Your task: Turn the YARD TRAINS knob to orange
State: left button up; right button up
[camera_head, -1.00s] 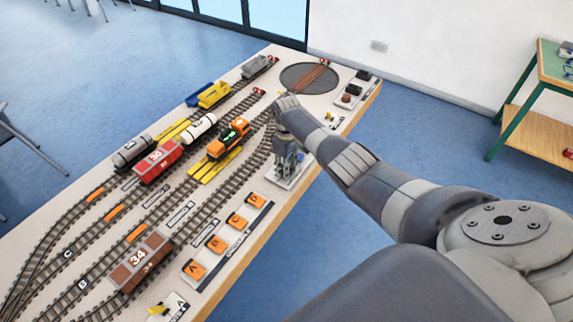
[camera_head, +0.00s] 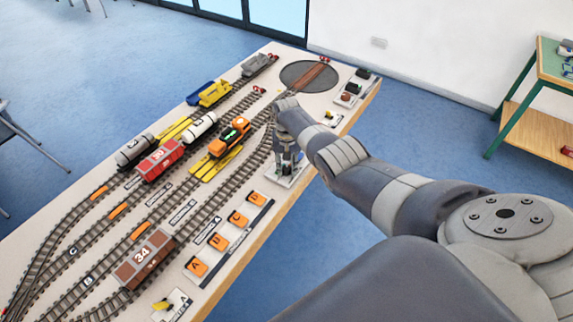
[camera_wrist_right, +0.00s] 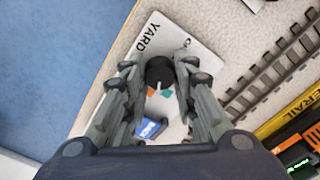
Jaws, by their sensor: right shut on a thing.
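The YARD TRAINS knob (camera_wrist_right: 160,70) is black and round with a white pointer line. It stands on a white panel (camera_wrist_right: 190,42) whose lettering is partly cut off; "YARD" can be read. An orange mark (camera_wrist_right: 150,91) and a teal mark (camera_wrist_right: 166,93) lie below the knob in the right wrist view, and the pointer faces down toward them. My right gripper (camera_wrist_right: 158,72) has its fingers on both sides of the knob and is shut on it. In the head view, my right gripper (camera_head: 285,160) points down over the panel and hides the knob. My left gripper is not in view.
Orange lettered buttons (camera_head: 218,241) line the near edge. A turntable (camera_head: 309,76) lies at the far end. A blue label (camera_wrist_right: 152,127) sits near the knob.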

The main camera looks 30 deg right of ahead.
aim_at(287, 168)
jog(key=shift+m, duration=1.9)
jog(key=o, duration=1.1)
jog(key=shift+r, duration=0.15)
notch_tip(287, 168, up, 12)
jog(key=shift+f, duration=0.1)
